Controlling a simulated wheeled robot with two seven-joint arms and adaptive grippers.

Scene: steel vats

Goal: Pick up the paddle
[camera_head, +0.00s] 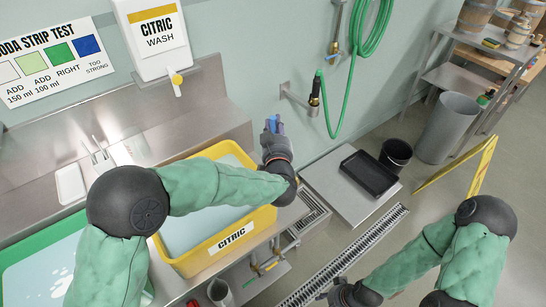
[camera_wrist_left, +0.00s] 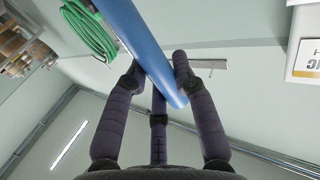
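The paddle shows as a long blue shaft (camera_wrist_left: 150,52) in the left wrist view, running from the top edge down between my fingers. In the head view only a small blue part (camera_head: 273,123) shows at my left gripper (camera_head: 275,138); the rest is hidden. My left gripper, also in the left wrist view (camera_wrist_left: 158,75), has its dark fingers closed in on both sides of the shaft and appears shut on it. The paddle is in front of the wall bracket (camera_head: 298,100). My right gripper (camera_head: 340,293) is low at the bottom edge, partly cut off; its fingers are unclear.
A yellow CITRIC vat (camera_head: 228,238) stands below my left forearm, a green-rimmed vat (camera_head: 25,245) left of it. A green hose (camera_head: 370,40) hangs on the wall. A black tray (camera_head: 368,172), black bucket (camera_head: 396,153) and grey bin (camera_head: 447,128) stand right. A floor drain (camera_head: 345,257) runs past.

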